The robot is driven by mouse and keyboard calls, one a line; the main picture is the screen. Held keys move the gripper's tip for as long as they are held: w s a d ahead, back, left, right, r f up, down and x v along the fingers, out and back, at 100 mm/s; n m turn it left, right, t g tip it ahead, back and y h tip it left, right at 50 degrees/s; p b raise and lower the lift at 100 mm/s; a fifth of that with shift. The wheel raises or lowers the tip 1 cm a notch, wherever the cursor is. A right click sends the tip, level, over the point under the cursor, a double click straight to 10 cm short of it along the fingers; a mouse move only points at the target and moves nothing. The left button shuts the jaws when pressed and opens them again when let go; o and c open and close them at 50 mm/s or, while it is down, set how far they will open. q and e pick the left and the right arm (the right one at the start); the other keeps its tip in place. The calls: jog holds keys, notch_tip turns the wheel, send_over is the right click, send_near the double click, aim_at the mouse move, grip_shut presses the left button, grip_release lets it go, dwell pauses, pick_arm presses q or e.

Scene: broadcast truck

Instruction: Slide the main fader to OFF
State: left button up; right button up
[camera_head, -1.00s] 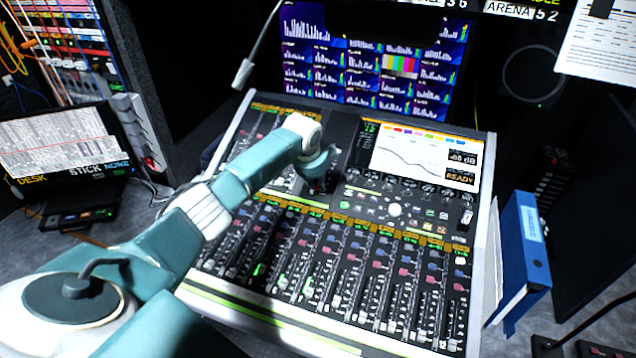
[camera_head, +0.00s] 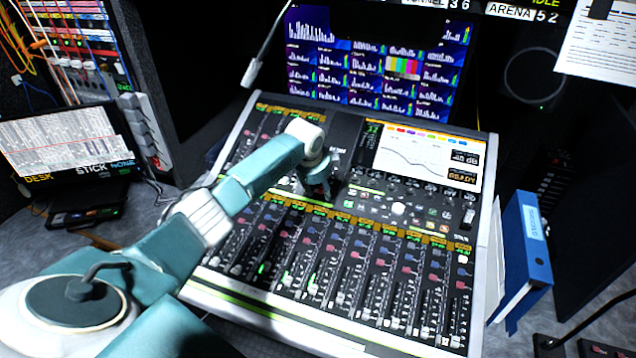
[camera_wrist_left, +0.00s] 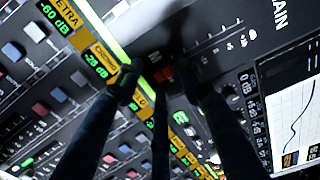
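The mixing console (camera_head: 484,300) fills the middle of the head view. My left gripper (camera_head: 320,192) is over its upper middle, left of the console's screen, and hides the panel beneath. In the left wrist view the gripper's dark fingers (camera_wrist_left: 160,80) point at the panel, with tips spread apart and nothing seen held. A "MAIN" label (camera_wrist_left: 280,12) lies beyond the fingertips, with a scale of tick marks (camera_wrist_left: 225,42) beside it. I cannot clearly make out the main fader's cap or an OFF mark. My right gripper is in neither view.
The console's screen (camera_head: 425,155) is right of the gripper. Rows of channel faders (camera_head: 350,285) lie nearer me. A monitor (camera_head: 370,65) stands behind, with a thin microphone (camera_head: 252,72) at its left. A blue binder (camera_head: 527,250) stands at the right.

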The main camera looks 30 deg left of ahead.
pick_arm(q)
jog(key=v, duration=1.1)
jog(key=shift+s+r, duration=0.2)
jog(key=shift+r, duration=0.05)
jog(key=shift+d, duration=0.15)
